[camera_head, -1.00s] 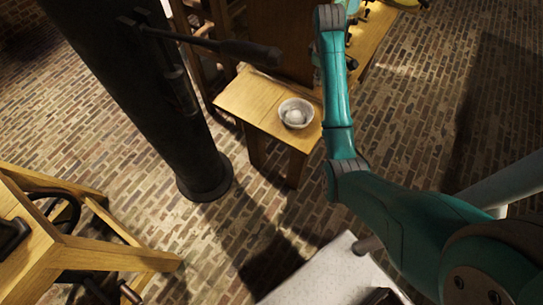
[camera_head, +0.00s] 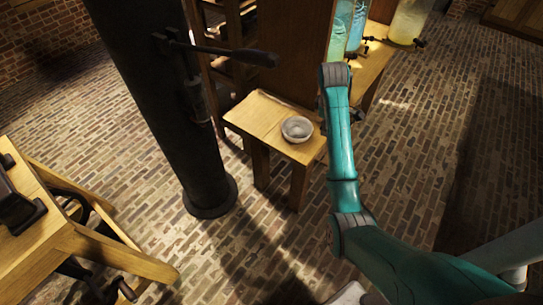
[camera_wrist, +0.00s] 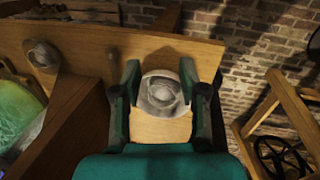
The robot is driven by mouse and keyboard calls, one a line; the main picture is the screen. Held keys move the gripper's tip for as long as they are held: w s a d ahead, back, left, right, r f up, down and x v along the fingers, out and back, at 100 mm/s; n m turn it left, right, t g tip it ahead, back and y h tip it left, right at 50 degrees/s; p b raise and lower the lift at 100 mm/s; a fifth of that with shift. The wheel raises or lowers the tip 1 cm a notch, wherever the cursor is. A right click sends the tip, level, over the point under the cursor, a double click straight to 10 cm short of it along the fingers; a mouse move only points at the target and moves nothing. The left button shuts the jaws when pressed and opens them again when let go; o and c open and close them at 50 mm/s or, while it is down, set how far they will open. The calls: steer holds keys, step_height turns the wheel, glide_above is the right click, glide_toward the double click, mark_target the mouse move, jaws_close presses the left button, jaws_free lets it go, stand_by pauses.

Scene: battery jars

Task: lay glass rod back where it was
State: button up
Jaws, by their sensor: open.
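I cannot make out a glass rod in any view. A pale round bowl (camera_head: 297,129) stands on a small wooden table (camera_head: 258,112). The bowl also shows in the wrist view (camera_wrist: 162,92), with a greyish, rounded inside that is too small to tell apart. My gripper (camera_wrist: 159,72) is open, and its two dark-green fingers appear on either side of the bowl in the wrist view. Nothing shows gripped between them. I cannot tell how far above the bowl they are. In the head view my teal arm largely hides the gripper.
A black column (camera_head: 165,100) with a projecting handle (camera_head: 235,53) stands left of the table. Glass jars with blue-green (camera_head: 350,25) and yellowish (camera_head: 408,22) contents stand behind. A wooden frame (camera_head: 110,245) is at lower left. Brick floor (camera_head: 440,150) is open on the right.

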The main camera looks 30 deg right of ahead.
steer(key=w+a+f+n+t+h, duration=0.1)
steer(key=a+n+t+h, duration=0.2)
steer(key=a+n, duration=0.6)
steer(key=w+a+f+n+t+h, duration=0.1)
steer(key=w+a+n+t+h, duration=0.1)
steer(key=a+n, duration=0.7)
steer(key=shift+w+a+t+h, duration=0.15)
steer(key=shift+a+t+h, duration=0.35)
steer(key=shift+a+h, duration=1)
steer(key=shift+a, duration=0.1)
